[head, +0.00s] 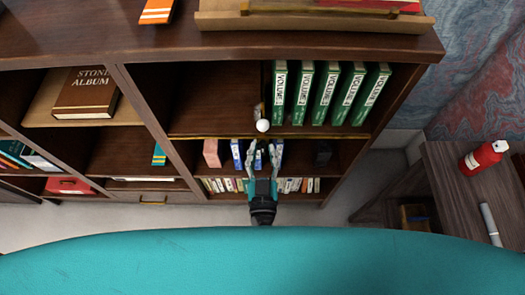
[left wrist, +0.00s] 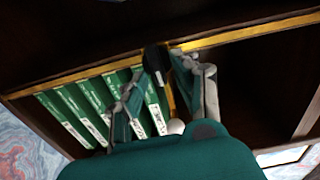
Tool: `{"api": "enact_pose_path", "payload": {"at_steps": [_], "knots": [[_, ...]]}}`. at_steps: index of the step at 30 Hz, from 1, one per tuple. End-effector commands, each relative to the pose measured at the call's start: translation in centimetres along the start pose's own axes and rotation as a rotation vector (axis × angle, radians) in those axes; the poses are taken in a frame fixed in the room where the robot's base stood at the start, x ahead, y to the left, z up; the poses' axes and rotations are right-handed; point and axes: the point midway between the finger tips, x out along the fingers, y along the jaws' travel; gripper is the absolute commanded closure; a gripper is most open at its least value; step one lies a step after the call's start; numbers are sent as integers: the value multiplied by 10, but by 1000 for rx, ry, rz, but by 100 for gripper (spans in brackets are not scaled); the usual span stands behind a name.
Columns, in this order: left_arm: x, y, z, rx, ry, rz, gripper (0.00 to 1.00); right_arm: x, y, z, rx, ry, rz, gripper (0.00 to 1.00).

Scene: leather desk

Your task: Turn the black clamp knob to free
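The black clamp knob (left wrist: 157,58) shows in the left wrist view at the shelf's front edge, between the tips of my left gripper (left wrist: 160,68). In the head view my left gripper (head: 264,147) reaches up to the front of the shelf, just below its brass-coloured edge. Its two fingers stand apart. I cannot tell whether either fingertip touches the knob. The knob cannot be made out in the head view. A white ball (head: 263,125) sits on the shelf edge just above the gripper; it also shows in the left wrist view (left wrist: 176,127). My right gripper is not in view.
Several green volumes (head: 327,95) stand right of the white ball on the same shelf. The shelf below holds smaller books, including a pink one (head: 211,153). The shelf left of the ball is bare. A side table (head: 455,190) with a red extinguisher (head: 484,157) stands at right.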

Motion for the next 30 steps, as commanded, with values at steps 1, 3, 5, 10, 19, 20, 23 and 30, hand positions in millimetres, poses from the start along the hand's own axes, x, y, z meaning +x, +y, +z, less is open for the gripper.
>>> {"api": "enact_pose_path", "payload": {"at_steps": [1,3,5,10,19,20,23,30], "knots": [[0,0,0,0,0,0,79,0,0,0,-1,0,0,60],[0,0,0,0,0,0,88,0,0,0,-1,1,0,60],[0,0,0,0,0,0,96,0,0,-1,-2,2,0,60],[0,0,0,0,0,0,100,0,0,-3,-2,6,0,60],[0,-1,0,-34,0,-1,100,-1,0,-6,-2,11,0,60],[0,-1,0,-44,-1,-1,100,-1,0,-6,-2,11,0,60],[0,-2,0,-94,-2,-2,100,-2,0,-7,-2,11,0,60],[0,-3,1,-279,-3,-1,100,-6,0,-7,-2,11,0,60]]}}
